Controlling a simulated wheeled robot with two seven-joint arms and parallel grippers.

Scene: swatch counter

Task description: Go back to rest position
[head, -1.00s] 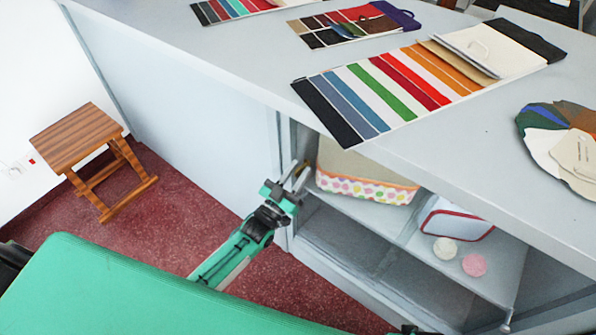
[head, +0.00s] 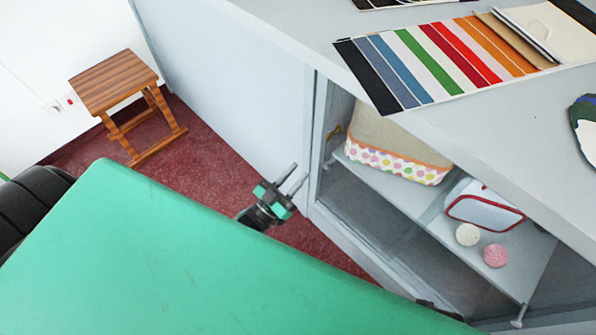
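My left gripper (head: 298,175) is in the middle of the head view. Its two grey fingers stand apart with nothing between them, pointing up and right. It is in front of the grey cabinet, just left of the open compartment's edge, and appears apart from it. Most of the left arm is hidden behind my green body. I cannot make out my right gripper; only a small dark piece shows at the bottom edge, too little to identify.
The counter (head: 300,28) carries a striped swatch card (head: 437,55). The open cabinet holds a dotted fabric basket (head: 398,150), a red-trimmed white case (head: 484,207), a cream ball (head: 467,234) and a pink ball (head: 496,255). A wooden stool (head: 114,80) stands left on red floor (head: 207,153).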

